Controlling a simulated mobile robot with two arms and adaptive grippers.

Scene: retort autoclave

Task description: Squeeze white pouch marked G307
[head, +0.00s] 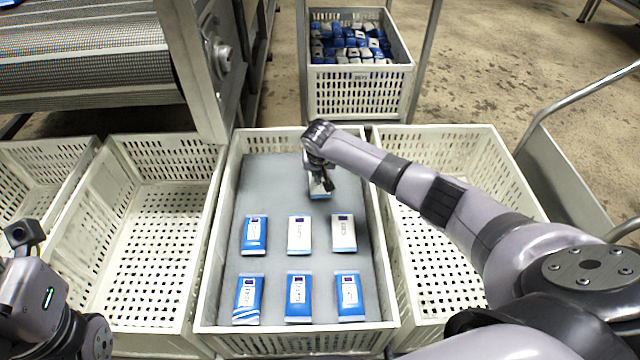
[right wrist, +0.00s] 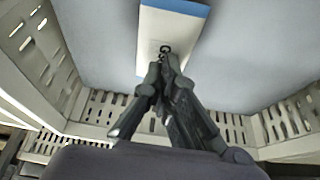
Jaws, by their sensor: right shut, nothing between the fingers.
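A mostly white pouch with a blue end lies on the grey mat (head: 270,180) near the back of the middle crate. It shows in the right wrist view (right wrist: 165,30), and partly in the head view (head: 317,193). My right gripper (head: 325,188) is over this pouch, its fingers shut and empty, with the tips (right wrist: 167,62) at the printed mark. The gripper hides part of that mark, so I cannot read the full code or tell whether the fingertips touch. Two white pouches (head: 299,235) (head: 344,233) lie in the row nearer me; their codes are too small to read.
A blue-and-white pouch (head: 255,235) and a front row of bluer pouches (head: 298,298) lie on the same mat. The middle crate's walls (head: 212,260) surround them. Empty crates (head: 150,250) (head: 430,260) stand either side. A crate of packed pouches (head: 360,92) stands behind.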

